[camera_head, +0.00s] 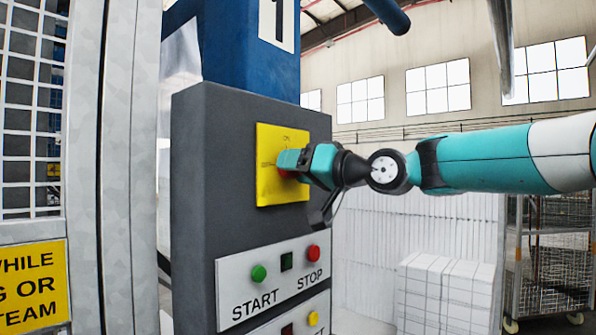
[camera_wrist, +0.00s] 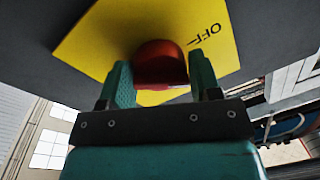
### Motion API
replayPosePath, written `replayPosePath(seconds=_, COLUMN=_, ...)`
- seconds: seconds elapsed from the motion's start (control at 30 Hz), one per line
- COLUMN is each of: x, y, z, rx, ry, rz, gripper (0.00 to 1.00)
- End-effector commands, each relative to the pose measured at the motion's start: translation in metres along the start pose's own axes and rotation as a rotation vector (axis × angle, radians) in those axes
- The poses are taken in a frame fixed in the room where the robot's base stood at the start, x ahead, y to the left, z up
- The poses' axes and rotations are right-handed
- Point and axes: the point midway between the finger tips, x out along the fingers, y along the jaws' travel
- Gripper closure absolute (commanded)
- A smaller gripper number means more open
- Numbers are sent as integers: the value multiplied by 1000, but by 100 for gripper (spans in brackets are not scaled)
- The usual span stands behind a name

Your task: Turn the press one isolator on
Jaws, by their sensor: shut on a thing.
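The press one isolator is a red knob on a yellow square plate (camera_head: 267,185), fixed to the dark grey control cabinet below a blue column marked 1. In the wrist view the red knob (camera_wrist: 160,64) sits between the two teal fingers of my gripper (camera_wrist: 160,88), and the word OFF shows on the yellow plate (camera_wrist: 105,40) to its right. In the head view my gripper (camera_head: 291,160) reaches the plate from the right and covers most of the knob. My gripper is shut on the knob. The knob's pointing direction is hard to tell.
Below the plate, the cabinet (camera_head: 190,200) has a panel with a green START button (camera_head: 259,273) and a red STOP button (camera_head: 313,252). A yellow button (camera_head: 313,318) shows lower. A mesh guard (camera_head: 32,110) stands left, a wire cage trolley (camera_head: 550,255) right.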

Motion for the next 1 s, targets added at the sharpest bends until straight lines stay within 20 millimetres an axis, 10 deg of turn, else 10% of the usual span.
replayPosePath(seconds=1.0, x=0, y=-2, z=0, rx=848, ry=78, rz=22, gripper=66)
